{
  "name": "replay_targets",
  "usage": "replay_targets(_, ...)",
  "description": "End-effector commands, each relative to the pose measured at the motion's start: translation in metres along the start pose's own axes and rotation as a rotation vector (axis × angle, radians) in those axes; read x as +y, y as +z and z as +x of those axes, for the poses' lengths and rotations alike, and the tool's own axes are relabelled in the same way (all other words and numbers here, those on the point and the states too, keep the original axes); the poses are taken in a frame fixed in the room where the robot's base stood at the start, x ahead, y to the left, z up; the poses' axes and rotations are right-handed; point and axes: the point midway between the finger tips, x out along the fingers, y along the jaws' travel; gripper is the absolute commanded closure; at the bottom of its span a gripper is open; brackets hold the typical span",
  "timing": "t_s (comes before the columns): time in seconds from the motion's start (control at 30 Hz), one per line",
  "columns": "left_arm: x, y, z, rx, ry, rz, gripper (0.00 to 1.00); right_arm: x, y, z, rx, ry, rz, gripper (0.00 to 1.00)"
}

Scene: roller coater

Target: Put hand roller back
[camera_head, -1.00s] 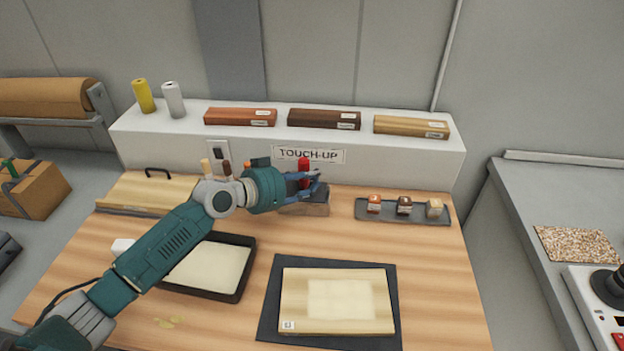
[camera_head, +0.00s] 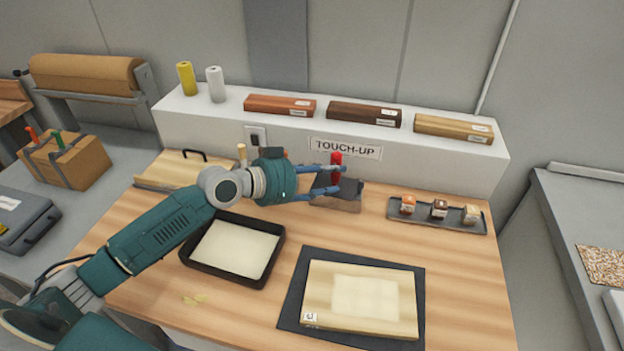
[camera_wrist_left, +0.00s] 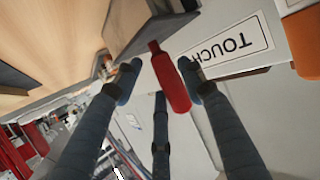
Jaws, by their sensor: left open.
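The hand roller's red handle (camera_head: 336,159) stands upright at a small wooden stand with a dark top (camera_head: 342,204), in front of the TOUCH-UP sign. In the left wrist view the red handle (camera_wrist_left: 171,82) lies between the spread fingers, its narrow end toward the stand (camera_wrist_left: 135,25). My left gripper (camera_head: 335,180) is open around the handle; in the wrist view its fingertips (camera_wrist_left: 158,70) sit on either side, one very close to the handle. I cannot tell whether it touches. The roller's head is hidden. My right gripper is not in view.
A black tray of pale coating (camera_head: 277,250) lies below my left arm. A pale board (camera_head: 340,325) rests on a dark mat (camera_head: 290,320). A grey tray (camera_head: 455,223) with several small blocks is at the right. A white ledge (camera_head: 215,120) bounds the back.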

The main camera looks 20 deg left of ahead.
Motion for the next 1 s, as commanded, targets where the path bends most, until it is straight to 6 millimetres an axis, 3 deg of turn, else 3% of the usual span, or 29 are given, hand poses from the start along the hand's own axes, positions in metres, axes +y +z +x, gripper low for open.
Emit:
replay_targets(0.1,-0.001,0.004,-0.025,-0.002,-0.001,0.004,0.60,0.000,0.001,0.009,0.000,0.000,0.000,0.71)
replay_targets(0.33,0.000,0.002,-0.054,0.000,-0.001,0.000,0.60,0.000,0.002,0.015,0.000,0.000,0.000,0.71)
replay_targets(1.0,0.000,-0.001,-0.060,0.002,0.001,0.000,0.60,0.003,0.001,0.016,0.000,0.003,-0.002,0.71)
